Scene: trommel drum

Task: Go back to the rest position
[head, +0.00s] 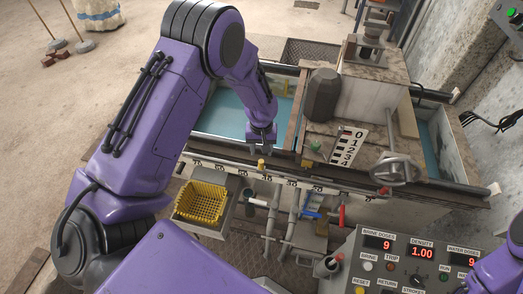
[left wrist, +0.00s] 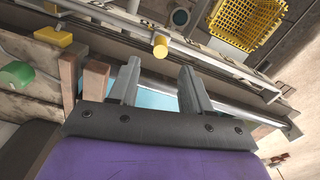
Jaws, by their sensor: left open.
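My left arm reaches in from the left in the head view, bent down over the blue-water tank (head: 222,115). Its gripper (head: 259,150) points down near the tank's front rail. In the left wrist view the two fingers of this gripper (left wrist: 158,80) stand apart with nothing between them. A bar and blue water show behind the fingers. Only a purple part of my right arm shows at the lower right of the head view. My right gripper is not in view.
A yellow basket (head: 202,202) sits in front of the tank. Valve pipes (head: 290,215) run below the rail. A handwheel (head: 396,169) and a scale plate (head: 346,146) stand to the right. A control panel (head: 420,262) fills the lower right. Open floor lies at the upper left.

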